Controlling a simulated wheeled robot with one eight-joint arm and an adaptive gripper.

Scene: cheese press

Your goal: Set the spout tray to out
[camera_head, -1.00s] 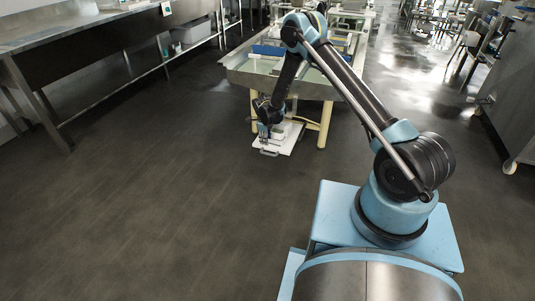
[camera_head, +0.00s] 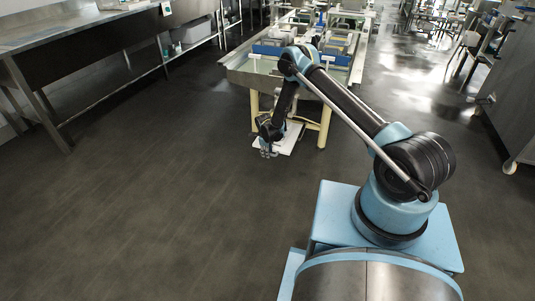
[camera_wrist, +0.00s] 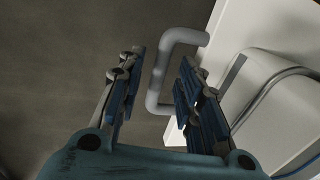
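The spout tray (camera_head: 289,145) is a flat white slab low at the near end of the press table. It also shows in the wrist view (camera_wrist: 232,28) at the upper right. Its grey, U-shaped bar handle (camera_wrist: 185,36) sticks out from its edge. My gripper (camera_wrist: 160,75) is open, with one finger on each side of the handle's outer bar. Gaps show between the bar and the fingers. In the head view, my gripper (camera_head: 268,152) is at the tray's front left edge and hides the handle.
The press table (camera_head: 240,78) with its yellowish legs (camera_head: 325,125) stands above and behind the tray. A white rounded block with a grey tube (camera_wrist: 265,85) sits on the tray. A steel counter (camera_head: 90,30) is at the left. The floor in front is clear.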

